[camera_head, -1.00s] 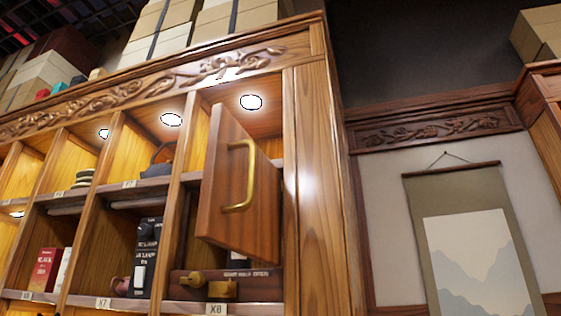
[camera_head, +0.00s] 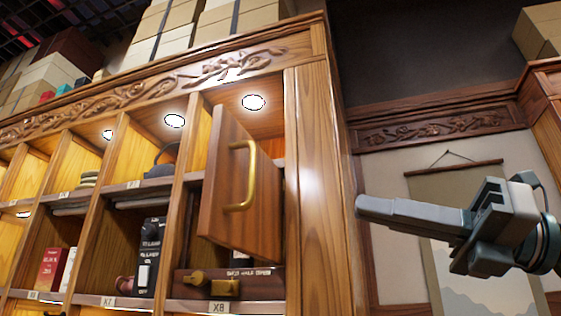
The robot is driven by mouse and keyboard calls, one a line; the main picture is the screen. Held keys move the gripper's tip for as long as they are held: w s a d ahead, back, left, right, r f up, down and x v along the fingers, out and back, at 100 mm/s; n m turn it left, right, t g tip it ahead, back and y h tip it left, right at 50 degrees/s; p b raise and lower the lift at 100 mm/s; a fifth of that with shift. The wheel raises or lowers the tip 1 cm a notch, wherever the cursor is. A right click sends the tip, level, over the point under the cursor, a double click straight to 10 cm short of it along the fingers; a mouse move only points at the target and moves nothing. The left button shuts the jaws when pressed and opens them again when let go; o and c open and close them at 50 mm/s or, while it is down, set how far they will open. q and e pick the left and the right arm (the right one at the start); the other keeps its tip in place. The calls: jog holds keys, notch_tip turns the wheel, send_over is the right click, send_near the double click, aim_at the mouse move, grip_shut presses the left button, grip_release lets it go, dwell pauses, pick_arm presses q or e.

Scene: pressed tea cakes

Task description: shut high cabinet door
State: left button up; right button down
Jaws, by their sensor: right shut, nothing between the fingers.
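The high cabinet door (camera_head: 222,195) is a small brown wooden door with a brass bar handle (camera_head: 241,175). It stands open, swung outward from the upper right compartment of the tall wooden cabinet (camera_head: 317,150). My right gripper (camera_head: 362,204) is shut and empty. It points left, to the right of the cabinet's right side post, and is apart from the door and its handle. The inside of the compartment behind the door is mostly hidden. My left gripper is not in view.
Open shelves to the left hold a kettle (camera_head: 165,160), a black box (camera_head: 151,257) and a red box (camera_head: 51,268). Cartons (camera_head: 245,17) stand on top of the cabinet. A hanging scroll (camera_head: 436,192) is on the wall behind my right gripper.

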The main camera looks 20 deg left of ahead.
jog(key=s+d+r+t+h, duration=0.1)
jog(key=s+r+t+h, duration=0.3)
jog(key=s+r+t, duration=0.2)
jog(key=shift+s+d+r, duration=0.2)
jog(key=shift+s+r, duration=0.15)
jog(key=shift+s, duration=0.4)
jog(key=shift+w, duration=0.1)
jog(key=shift+a, duration=0.15)
jog(key=p+x, duration=0.7)
jog(key=x, duration=0.6)
jog(key=shift+w+a, duration=0.25)
jog(key=shift+a, duration=0.05)
jog(key=shift+f+t, duration=0.15)
jog(key=shift+t, duration=0.15)
